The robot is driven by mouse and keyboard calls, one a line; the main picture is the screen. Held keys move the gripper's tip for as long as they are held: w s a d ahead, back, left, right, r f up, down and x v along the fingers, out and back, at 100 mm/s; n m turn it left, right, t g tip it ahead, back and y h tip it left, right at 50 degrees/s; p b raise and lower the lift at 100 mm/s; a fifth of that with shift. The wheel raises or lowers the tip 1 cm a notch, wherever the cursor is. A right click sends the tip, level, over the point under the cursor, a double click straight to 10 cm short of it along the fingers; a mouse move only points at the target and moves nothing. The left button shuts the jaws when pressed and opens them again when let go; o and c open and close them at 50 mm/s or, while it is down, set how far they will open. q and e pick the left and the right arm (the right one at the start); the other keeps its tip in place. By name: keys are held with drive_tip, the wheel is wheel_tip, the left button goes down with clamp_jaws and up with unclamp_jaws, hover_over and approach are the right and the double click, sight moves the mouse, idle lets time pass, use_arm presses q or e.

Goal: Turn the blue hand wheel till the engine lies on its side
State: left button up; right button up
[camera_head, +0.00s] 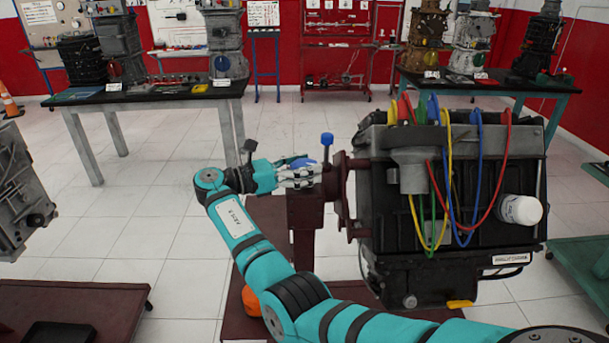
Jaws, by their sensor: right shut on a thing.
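The engine (455,200) is a dark block with coloured hoses looped over its front and a white filter at its right. It hangs at the right on the dark red stand (305,222), held by a plate at its left side. The blue hand wheel (302,161) is at the top of the stand's post, small and mostly hidden by my gripper. My right gripper (312,175) reaches it from the left and is shut on it. A blue knob (326,139) stands upright just right of the fingers. My left gripper is out of view.
A long dark table (160,95) with engine parts stands behind on the left, another (490,82) behind on the right. A grey engine (15,190) is at the left edge. A dark red base (70,305) is at the lower left. White floor between is clear.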

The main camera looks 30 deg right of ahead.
sight(305, 163)
drive_tip(key=shift+f+m+g+b, duration=0.15)
drive_tip(key=shift+m+g+b, duration=0.55)
drive_tip(key=shift+g+b, duration=0.3)
drive_tip(key=shift+y, duration=0.3)
drive_tip(key=o, duration=1.2)
drive_tip(key=shift+c, duration=0.2)
wheel_tip(305, 163, up, 10)
drive_tip(key=shift+r, duration=0.1)
